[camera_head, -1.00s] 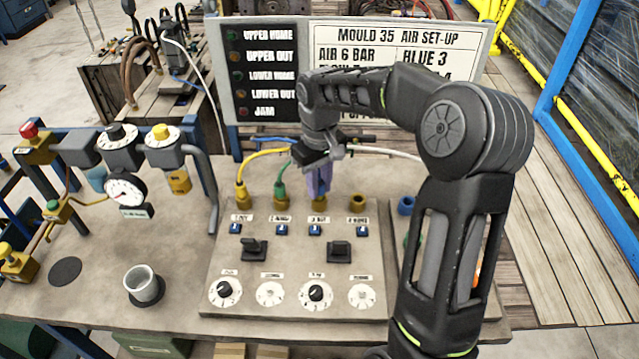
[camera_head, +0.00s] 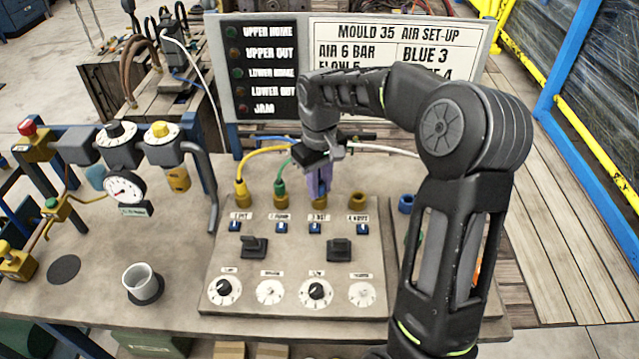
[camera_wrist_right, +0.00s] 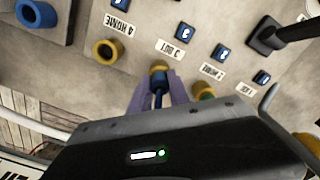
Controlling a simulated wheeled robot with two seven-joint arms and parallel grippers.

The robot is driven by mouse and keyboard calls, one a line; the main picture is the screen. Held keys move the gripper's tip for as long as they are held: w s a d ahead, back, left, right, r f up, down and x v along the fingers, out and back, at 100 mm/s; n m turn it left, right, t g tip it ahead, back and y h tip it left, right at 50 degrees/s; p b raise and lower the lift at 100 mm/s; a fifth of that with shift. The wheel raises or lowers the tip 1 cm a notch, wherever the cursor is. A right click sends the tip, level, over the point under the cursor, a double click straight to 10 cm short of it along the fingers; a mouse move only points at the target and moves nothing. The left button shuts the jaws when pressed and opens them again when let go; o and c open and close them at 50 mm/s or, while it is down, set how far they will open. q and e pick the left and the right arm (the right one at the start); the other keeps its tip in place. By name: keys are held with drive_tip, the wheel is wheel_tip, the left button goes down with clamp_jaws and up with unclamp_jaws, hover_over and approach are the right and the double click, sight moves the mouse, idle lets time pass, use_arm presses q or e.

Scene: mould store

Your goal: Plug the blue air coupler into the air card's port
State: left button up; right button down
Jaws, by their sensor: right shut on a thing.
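The air card (camera_head: 290,255) is a grey panel with a row of brass ports along its back edge. Port 3 (camera_head: 319,203), labelled "3 OUT", is directly below my right gripper (camera_head: 320,188). It also shows as a brass ring in the right wrist view (camera_wrist_right: 159,67). My right gripper's lilac fingers are shut on the blue coupler (camera_wrist_right: 160,88), whose end meets port 3's ring. I cannot tell how deep it sits. In the head view the fingers mostly hide the coupler. My left gripper is not in view.
Yellow (camera_head: 240,190) and green (camera_head: 281,190) plugs occupy ports 1 and 2, close left of my gripper. Port 4 (camera_head: 358,201) is empty. A blue ring (camera_head: 406,203) stands further right. A white cup (camera_head: 141,282) stands left. The set-up board (camera_head: 400,65) stands behind, reading "BLUE 3".

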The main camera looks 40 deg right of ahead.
drive_tip(key=c, duration=1.1)
unclamp_jaws()
drive_tip(key=shift+c, duration=0.2)
drive_tip(key=shift+o, duration=0.5)
drive_tip(key=o, duration=0.3)
drive_tip(key=shift+r, duration=0.2)
drive_tip(key=shift+r+p, duration=2.9)
drive_tip(key=shift+r, duration=0.75)
